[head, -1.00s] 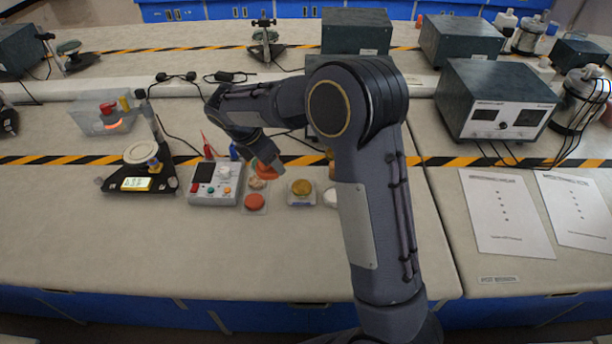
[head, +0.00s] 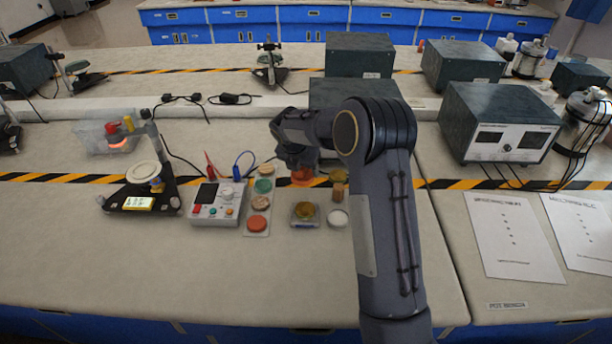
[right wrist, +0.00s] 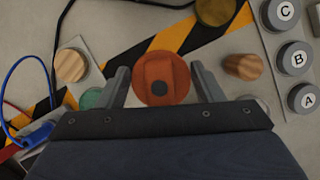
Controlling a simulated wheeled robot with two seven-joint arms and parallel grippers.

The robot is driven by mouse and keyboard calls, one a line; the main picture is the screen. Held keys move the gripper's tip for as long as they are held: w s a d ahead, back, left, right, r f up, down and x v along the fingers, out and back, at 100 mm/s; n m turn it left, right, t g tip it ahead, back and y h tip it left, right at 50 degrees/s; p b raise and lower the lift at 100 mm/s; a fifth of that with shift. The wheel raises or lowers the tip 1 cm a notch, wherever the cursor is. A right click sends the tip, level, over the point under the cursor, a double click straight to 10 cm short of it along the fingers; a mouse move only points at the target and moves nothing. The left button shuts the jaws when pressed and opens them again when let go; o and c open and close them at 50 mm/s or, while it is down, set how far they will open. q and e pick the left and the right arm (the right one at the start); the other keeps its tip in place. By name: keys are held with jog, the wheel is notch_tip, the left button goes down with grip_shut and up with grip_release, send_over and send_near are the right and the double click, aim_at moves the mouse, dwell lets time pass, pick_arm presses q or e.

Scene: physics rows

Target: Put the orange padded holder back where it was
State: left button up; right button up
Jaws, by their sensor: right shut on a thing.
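The orange padded holder (head: 303,176) is in my right gripper (head: 298,166), beyond the small discs on the bench. In the right wrist view the holder (right wrist: 162,88) is a round orange piece with a dark spot, between the two fingers of my right gripper (right wrist: 163,86). The gripper is shut on it. The gripper's own body hides part of the holder in the head view, and I cannot tell how high it is above the bench. My left gripper is not in view.
A strip with green, wooden and orange-red discs (head: 257,223) lies left of the gripper. A yellow disc in a square dish (head: 305,212), a white disc (head: 337,217) and a wooden cylinder (head: 338,192) stand close by. A meter box (head: 217,204) is further left.

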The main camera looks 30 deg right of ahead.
jog(key=shift+w+d+f, duration=0.2)
jog(key=shift+d+f, duration=0.4)
jog(key=shift+f, duration=0.15)
jog(key=shift+w+d+f, duration=0.1)
jog(key=shift+f, duration=1.55)
jog(key=shift+f, duration=0.15)
jog(key=o, duration=1)
jog(key=shift+c, duration=0.2)
